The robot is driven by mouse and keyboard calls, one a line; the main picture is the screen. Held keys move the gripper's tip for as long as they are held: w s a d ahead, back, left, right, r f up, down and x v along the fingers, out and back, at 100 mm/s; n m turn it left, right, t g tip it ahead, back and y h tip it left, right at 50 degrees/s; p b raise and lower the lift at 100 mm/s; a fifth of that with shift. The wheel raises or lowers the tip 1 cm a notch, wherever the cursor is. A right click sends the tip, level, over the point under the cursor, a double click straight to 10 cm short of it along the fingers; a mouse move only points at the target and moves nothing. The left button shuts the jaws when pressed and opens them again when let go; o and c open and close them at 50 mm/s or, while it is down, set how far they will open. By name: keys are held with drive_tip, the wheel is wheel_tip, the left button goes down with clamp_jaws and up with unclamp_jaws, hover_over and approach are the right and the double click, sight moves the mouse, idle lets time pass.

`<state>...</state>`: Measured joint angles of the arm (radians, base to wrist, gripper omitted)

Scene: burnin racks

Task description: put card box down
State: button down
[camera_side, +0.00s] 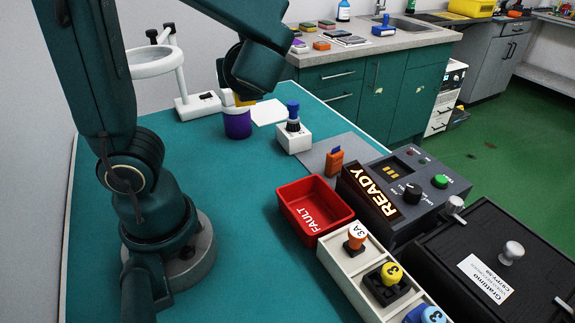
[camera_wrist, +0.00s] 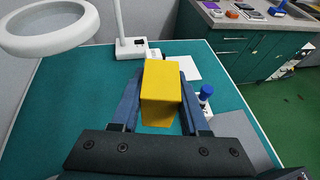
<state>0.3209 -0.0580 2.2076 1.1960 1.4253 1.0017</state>
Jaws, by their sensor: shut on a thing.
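The card box appears to be the yellow block (camera_wrist: 161,80) between the two fingers of my gripper (camera_wrist: 161,68) in the wrist view. The gripper is shut on it. The box is close to the top of a purple cylinder (camera_side: 237,124) on the teal table. I cannot tell whether box and cylinder touch. The cylinder is not seen in the wrist view.
A white block with a blue-topped plug (camera_side: 294,137) stands right of the cylinder, and a white sheet (camera_side: 269,112) lies behind. A white ring magnifier (camera_side: 153,62) stands back left. The red FAULT bin (camera_side: 315,208), READY console (camera_side: 405,190) and white rack (camera_side: 345,275) are nearer. The table's centre is clear.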

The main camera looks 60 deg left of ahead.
wheel_tip(320, 180, up, 4)
drive_tip(key=shift+f, duration=0.15)
drive_tip(key=s+d+f+n+g+h, duration=0.85)
drive_tip(key=s+d+n+g, duration=0.2)
drive_tip(key=n+g, duration=0.6)
drive_tip(key=w+d+r+n+t+h, duration=0.4)
drive_tip(key=d+n+h, duration=0.1)
drive_tip(key=n+h, duration=0.4)
drive_tip(key=w+d+r+n+t+h, duration=0.4)
drive_tip(key=w+d+r+n+h, duration=0.1)
drive_tip(key=n+h, duration=0.35)
wheel_tip(320, 180, down, 11)
drive_tip(key=x, duration=0.4)
drive_tip(key=f+x, duration=0.1)
drive_tip(key=x, duration=0.4)
drive_tip(key=a+f+x, duration=0.1)
drive_tip(key=x, duration=0.3)
drive_tip(key=shift+s+d+f, duration=0.15)
drive_tip(key=shift+d+f, duration=0.05)
drive_tip(key=shift+f, duration=2.2)
